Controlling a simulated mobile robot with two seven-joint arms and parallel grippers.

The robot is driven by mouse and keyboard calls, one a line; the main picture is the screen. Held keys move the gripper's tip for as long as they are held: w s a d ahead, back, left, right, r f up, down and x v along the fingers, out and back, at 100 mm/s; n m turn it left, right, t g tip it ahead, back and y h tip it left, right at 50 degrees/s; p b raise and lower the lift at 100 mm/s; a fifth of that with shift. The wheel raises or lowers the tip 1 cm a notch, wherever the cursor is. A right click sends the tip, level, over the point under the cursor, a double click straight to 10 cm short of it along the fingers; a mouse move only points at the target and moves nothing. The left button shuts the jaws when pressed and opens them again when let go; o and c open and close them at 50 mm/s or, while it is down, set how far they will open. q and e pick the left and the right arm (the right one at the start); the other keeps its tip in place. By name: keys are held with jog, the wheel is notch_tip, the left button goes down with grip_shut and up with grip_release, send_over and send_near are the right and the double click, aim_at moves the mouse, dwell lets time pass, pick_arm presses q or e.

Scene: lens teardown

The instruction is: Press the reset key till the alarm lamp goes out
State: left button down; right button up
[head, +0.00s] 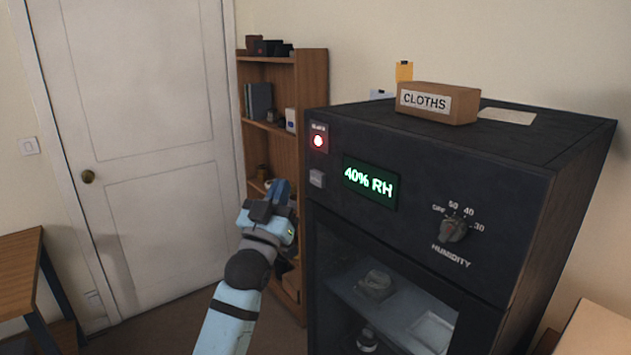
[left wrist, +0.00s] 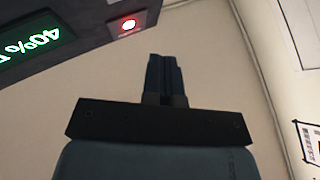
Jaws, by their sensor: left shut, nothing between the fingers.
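The alarm lamp (head: 318,141) glows red at the upper left of the black cabinet's front, and it also shows lit in the left wrist view (left wrist: 129,24). I cannot make out the key in the left wrist view. My left gripper (head: 281,188) is shut and empty, to the left of the key and apart from it in the head view. Its closed fingers also show in the left wrist view (left wrist: 165,60). My right gripper is not in view.
The cabinet (head: 400,135) has a green display (head: 370,182) reading 40% RH and a humidity knob (head: 453,229). A box marked CLOTHS (head: 465,106) stands on top. A wooden shelf (head: 312,80) stands behind my left arm. A white door (head: 130,130) is at left.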

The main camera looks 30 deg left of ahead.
pick_arm(q)
jog(key=shift+w+d, duration=0.3)
jog(key=shift+w, duration=0.4)
jog(key=shift+w+d, duration=0.3)
jog(key=shift+w, duration=0.45)
jog(key=shift+w+d, duration=0.3)
jog(key=shift+w, duration=0.4)
jog(key=shift+w, duration=0.1)
dwell(0.3)
jog(key=shift+w+d, duration=0.15)
jog(key=shift+w, duration=0.15)
jog(key=shift+w+d, duration=0.15)
jog(key=shift+w, duration=0.25)
dwell(0.7)
jog(key=shift+s, duration=0.15)
jog(key=shift+s+a+p, duration=0.3)
jog(key=shift+s+a, duration=0.05)
jog(key=shift+s, duration=0.35)
jog(key=shift+s+a+p, duration=0.15)
jog(key=shift+s+a, duration=0.15)
jog(key=shift+s, duration=0.45)
jog(key=shift+s+a+p, duration=0.15)
jog(key=shift+s+a, duration=0.2)
jog(key=shift+s, duration=0.45)
jog(key=shift+s+a+p, duration=0.15)
jog(key=shift+s+a, duration=0.15)
jog(key=shift+s, duration=0.45)
